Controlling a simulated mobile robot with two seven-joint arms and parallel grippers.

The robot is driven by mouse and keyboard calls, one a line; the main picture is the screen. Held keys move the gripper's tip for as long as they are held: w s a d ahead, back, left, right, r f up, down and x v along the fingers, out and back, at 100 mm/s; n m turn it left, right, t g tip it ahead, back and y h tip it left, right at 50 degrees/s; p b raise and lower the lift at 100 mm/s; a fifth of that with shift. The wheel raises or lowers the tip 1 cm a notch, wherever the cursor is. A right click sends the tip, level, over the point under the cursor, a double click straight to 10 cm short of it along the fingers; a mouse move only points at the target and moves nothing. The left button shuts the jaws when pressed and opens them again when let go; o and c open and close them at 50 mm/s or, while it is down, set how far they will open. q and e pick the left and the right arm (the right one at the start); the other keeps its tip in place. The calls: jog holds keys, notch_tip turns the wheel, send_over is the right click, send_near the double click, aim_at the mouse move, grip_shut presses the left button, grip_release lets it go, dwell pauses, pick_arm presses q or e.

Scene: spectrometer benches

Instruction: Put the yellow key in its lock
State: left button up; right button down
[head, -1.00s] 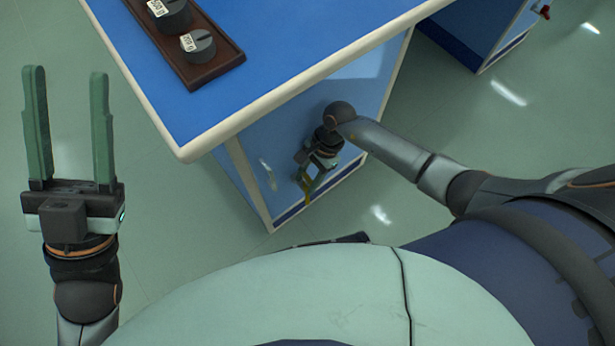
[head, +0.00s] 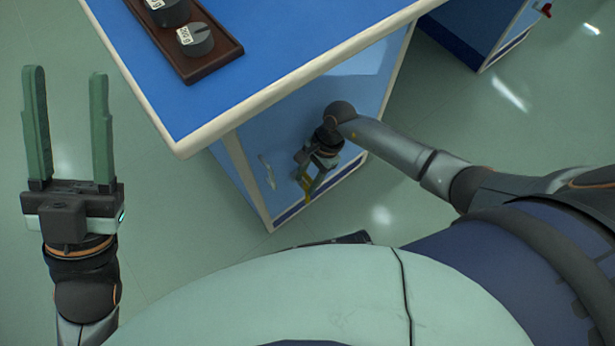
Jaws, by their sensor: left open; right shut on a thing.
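My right gripper (head: 313,183) is low in front of the blue bench's side panel, below the tabletop edge. It is shut on a small yellow thing, the yellow key (head: 307,198), of which only a little shows at the fingertips. I cannot make out a lock in this view, nor whether the key touches anything. My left gripper (head: 68,125) is open and empty at the far left, its green fingers pointing up the picture over the floor.
The blue bench (head: 290,60) has a pale rim and a side panel with a light handle (head: 267,172). A brown tray (head: 218,67) with dark labelled weights (head: 195,40) lies on top. Another blue bench (head: 470,35) stands at the upper right. The floor at left is clear.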

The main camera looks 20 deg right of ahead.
jog(key=c, duration=0.7)
grip_release()
jog(key=shift+o, duration=0.2)
jog(key=shift+d+r+p, duration=0.15)
jog(key=shift+r+p, duration=0.2)
jog(key=shift+w+d+r+p, duration=0.15)
jog(key=shift+d+r+p, duration=0.05)
jog(key=shift+r+p, duration=0.4)
jog(key=shift+p+v, duration=0.75)
jog(key=shift+v, duration=0.65)
pick_arm(q)
jog(key=shift+r+p, duration=1.15)
jog(key=shift+r, duration=1.65)
pick_arm(e)
jog(key=p, duration=0.1)
send_near(309, 177)
pick_arm(q)
jog(key=w+a+f+n+y, duration=0.1)
jog(key=w+f+n+y, duration=0.3)
jog(key=f+y, duration=0.2)
jog(key=shift+w+f, duration=0.35)
jog(key=shift+f, duration=0.1)
pick_arm(e)
jog(key=shift+w+f, duration=0.1)
jog(key=shift+f, duration=0.1)
pick_arm(q)
jog(key=shift+r, duration=0.15)
